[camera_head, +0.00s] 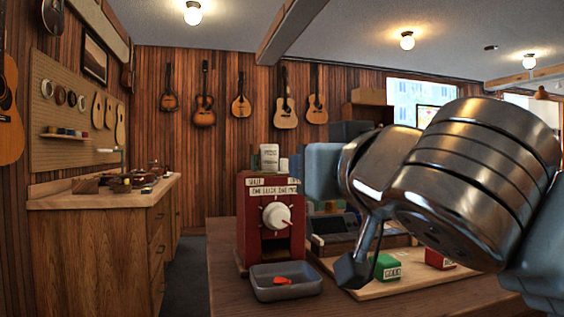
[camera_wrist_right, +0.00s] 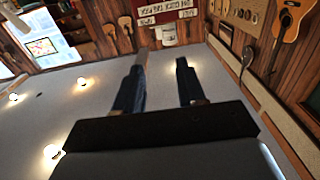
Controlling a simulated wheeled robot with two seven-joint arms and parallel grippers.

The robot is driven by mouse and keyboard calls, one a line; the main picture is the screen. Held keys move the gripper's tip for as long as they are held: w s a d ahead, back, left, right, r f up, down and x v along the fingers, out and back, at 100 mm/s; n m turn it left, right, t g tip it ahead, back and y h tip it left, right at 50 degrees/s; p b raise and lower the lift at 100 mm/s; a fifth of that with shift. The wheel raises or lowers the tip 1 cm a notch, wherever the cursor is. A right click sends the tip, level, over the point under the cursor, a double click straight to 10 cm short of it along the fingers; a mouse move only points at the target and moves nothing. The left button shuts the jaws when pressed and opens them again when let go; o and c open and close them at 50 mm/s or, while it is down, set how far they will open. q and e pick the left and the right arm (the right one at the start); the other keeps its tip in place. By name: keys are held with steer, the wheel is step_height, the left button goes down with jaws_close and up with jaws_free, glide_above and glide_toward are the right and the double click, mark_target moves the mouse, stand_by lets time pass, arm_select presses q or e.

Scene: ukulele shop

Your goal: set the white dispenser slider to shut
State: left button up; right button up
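The dispenser (camera_head: 243,225) is a red box on the wooden counter with a round white knob (camera_head: 276,215) on its front. Its labels include "ONE CLICK ONE PICK", and the small upper left one seems to read "SHUT". A white cup-like part (camera_head: 269,158) shows at its top; I cannot make out which piece is the slider or where it is set. In the right wrist view the picture is upside down, and the dispenser's labels (camera_wrist_right: 166,13) are at the top. My right gripper (camera_wrist_right: 162,60) is open and empty, pointing toward the dispenser's top, apart from it. My left gripper is not in view.
A grey tray (camera_head: 286,288) with a red pick (camera_head: 282,281) stands before the dispenser. A green block (camera_head: 387,267) and a red block (camera_head: 438,260) sit on a board to the right, partly behind my right arm. A side workbench (camera_head: 105,235) stands at left.

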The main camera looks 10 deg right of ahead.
mark_target(284, 162)
steer(key=w+p, duration=0.1)
steer(key=w, duration=0.5)
steer(key=w+p, duration=0.1)
steer(key=w, duration=0.5)
steer(key=shift+w+a+p, duration=0.2)
steer(key=shift+w+p, duration=0.2)
jaws_close()
